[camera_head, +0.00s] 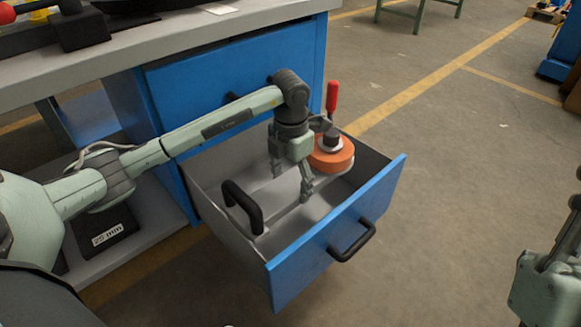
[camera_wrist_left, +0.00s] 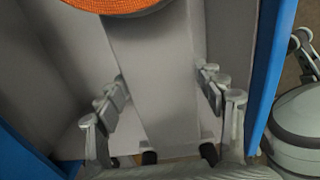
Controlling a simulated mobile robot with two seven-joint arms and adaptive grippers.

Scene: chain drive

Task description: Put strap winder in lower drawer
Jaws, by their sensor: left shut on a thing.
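The strap winder has an orange strap roll (camera_head: 331,155), a red upright crank grip (camera_head: 332,97), a black loop handle (camera_head: 243,205) and a grey body. It lies within the outline of the open lower drawer (camera_head: 335,235); whether it touches the floor of the drawer I cannot tell. My left gripper (camera_head: 292,190) points down over the drawer and is shut on the winder's grey body. In the left wrist view the fingers stand at both sides of this grey body (camera_wrist_left: 155,75), with the orange roll (camera_wrist_left: 110,5) at the top edge. My right gripper is cut off at the right edge; its fingertips cannot be made out.
The closed upper drawer (camera_head: 230,75) is above the open one, under the grey worktop (camera_head: 180,35). A low shelf (camera_head: 145,230) with a dark box marked "25 mm" (camera_head: 105,230) is to the left. The floor right of the drawer is clear.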

